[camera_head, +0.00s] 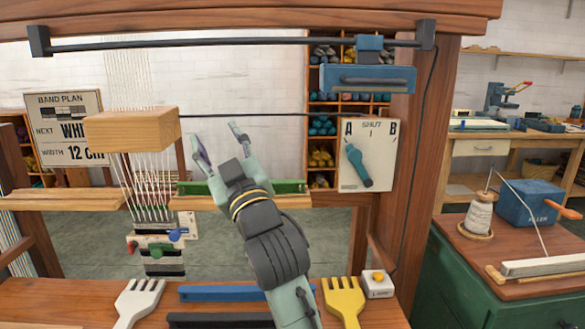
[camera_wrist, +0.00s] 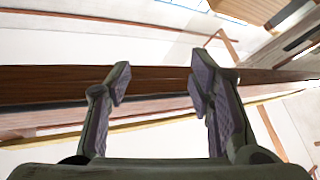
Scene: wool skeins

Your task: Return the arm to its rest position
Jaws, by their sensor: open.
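My gripper (camera_head: 217,146) is open and empty in the head view, raised in front of the loom with its fingers pointing up. My arm comes up from the bottom of the picture. In the wrist view my gripper (camera_wrist: 160,85) shows two fingers spread apart with nothing between them. A brown wooden beam (camera_wrist: 60,85) crosses behind the fingers in that view. Whether it touches them cannot be told.
A wooden block (camera_head: 132,131) hangs on the warp threads left of my gripper. A switch panel (camera_head: 368,155) marked A, SHUT and B is to the right. A white comb (camera_head: 138,303) and a yellow comb (camera_head: 344,302) lie on the front bench.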

